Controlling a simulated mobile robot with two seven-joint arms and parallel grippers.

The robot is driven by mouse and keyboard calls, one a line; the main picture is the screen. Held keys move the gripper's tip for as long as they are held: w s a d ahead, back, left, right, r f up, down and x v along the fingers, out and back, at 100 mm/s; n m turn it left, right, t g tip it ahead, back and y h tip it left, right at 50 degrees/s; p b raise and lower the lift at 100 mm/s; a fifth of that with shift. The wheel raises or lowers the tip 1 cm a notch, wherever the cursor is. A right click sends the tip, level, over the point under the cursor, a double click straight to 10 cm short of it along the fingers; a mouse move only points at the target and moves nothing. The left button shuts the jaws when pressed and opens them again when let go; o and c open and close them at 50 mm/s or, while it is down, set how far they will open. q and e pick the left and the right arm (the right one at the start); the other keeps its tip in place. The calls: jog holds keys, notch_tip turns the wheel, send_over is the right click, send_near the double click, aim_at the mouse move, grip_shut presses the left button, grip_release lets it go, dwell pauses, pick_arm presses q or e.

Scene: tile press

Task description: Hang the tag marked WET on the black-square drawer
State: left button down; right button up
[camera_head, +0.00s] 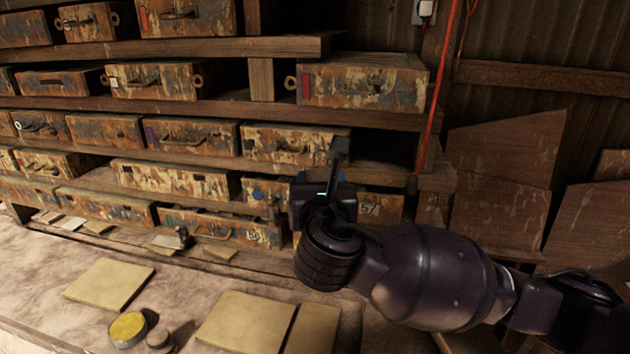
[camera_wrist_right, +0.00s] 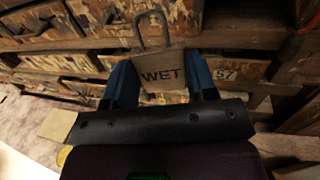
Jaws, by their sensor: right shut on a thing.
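The tag marked WET (camera_wrist_right: 163,78) is a brown plate with dark letters and a grey hook (camera_wrist_right: 152,28) at its top. My right gripper (camera_wrist_right: 162,72) is shut on it, with one blue finger at each side, and the hook points up. Several drawers carry small coloured marks. I cannot make out for certain which drawer has the black square. My left gripper is not in view.
A drawer with a red mark (camera_head: 362,82) is on the upper right shelf. A drawer with a blue round mark (camera_head: 275,192) is just left of my right gripper. A red cord (camera_head: 433,105) hangs at the right. Tan tiles (camera_head: 108,285) and a yellow-topped tin (camera_head: 128,328) are on the bench.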

jog(key=shift+w+d+f, duration=0.25)
jog(key=shift+w, duration=1.1)
jog(key=shift+w+d+f, duration=0.25)
jog(key=shift+w+d, duration=0.05)
jog(key=shift+w, duration=1.1)
jog(key=shift+w+d+f, duration=0.25)
jog(key=shift+w, duration=1.1)
jog(key=shift+w, duration=0.1)
jog(key=o, duration=1.1)
jog(key=shift+c, duration=0.2)
jog(key=shift+f, duration=0.1)
